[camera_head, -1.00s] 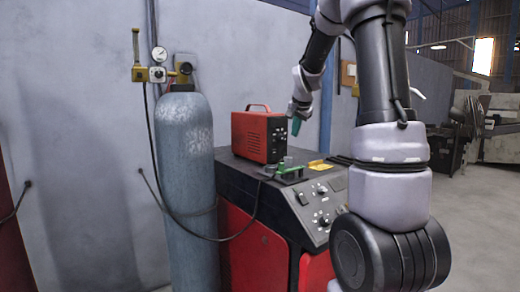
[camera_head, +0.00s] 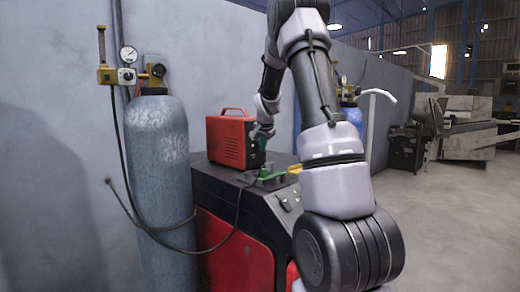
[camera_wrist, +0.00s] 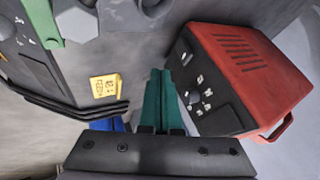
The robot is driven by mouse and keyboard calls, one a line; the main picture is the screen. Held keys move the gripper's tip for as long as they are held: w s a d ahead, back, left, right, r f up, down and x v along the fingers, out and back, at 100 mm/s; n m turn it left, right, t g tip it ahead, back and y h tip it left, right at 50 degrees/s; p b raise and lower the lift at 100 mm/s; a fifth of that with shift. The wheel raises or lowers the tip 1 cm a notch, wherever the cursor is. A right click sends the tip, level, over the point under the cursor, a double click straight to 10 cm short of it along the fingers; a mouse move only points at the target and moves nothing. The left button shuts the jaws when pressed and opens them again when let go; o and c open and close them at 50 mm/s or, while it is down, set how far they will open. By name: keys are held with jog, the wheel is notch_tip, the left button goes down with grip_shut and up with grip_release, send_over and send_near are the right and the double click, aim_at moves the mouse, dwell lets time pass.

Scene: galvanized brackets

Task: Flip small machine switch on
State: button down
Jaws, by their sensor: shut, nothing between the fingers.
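The small machine is a red box with a top handle and a black front panel. It stands on a larger machine in the head view (camera_head: 227,142) and lies at the right in the wrist view (camera_wrist: 250,70). A small switch (camera_wrist: 185,57) and several knobs show on its panel in the wrist view; the switch's position is too small to tell. My gripper (camera_wrist: 160,73) has its green fingers together and empty, to the left of the panel and apart from it in the wrist view. In the head view my gripper (camera_head: 262,144) is in front of the panel, partly covering it.
The larger machine (camera_head: 240,187) carries green clamps (camera_head: 268,176) and a yellow tag (camera_wrist: 105,87). A grey-blue gas cylinder (camera_head: 160,160) with gauges stands at the left, a cable crossing before it.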

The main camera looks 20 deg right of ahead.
aim_at(254, 158)
jog(key=x, duration=0.7)
jog(key=shift+d+f, duration=0.1)
jog(key=shift+f, duration=0.15)
jog(key=w, duration=0.2)
jog(key=shift+w+a, duration=0.3)
jog(key=shift+a, duration=0.1)
jog(key=shift+w+a, duration=0.15)
jog(key=shift+w, duration=0.45)
jog(key=shift+w+a+r, duration=0.1)
jog(key=shift+w, duration=0.1)
jog(key=shift+w+a+r, duration=0.15)
jog(key=shift+w+r, duration=0.05)
jog(key=shift+w, duration=0.15)
jog(key=shift+r, duration=0.15)
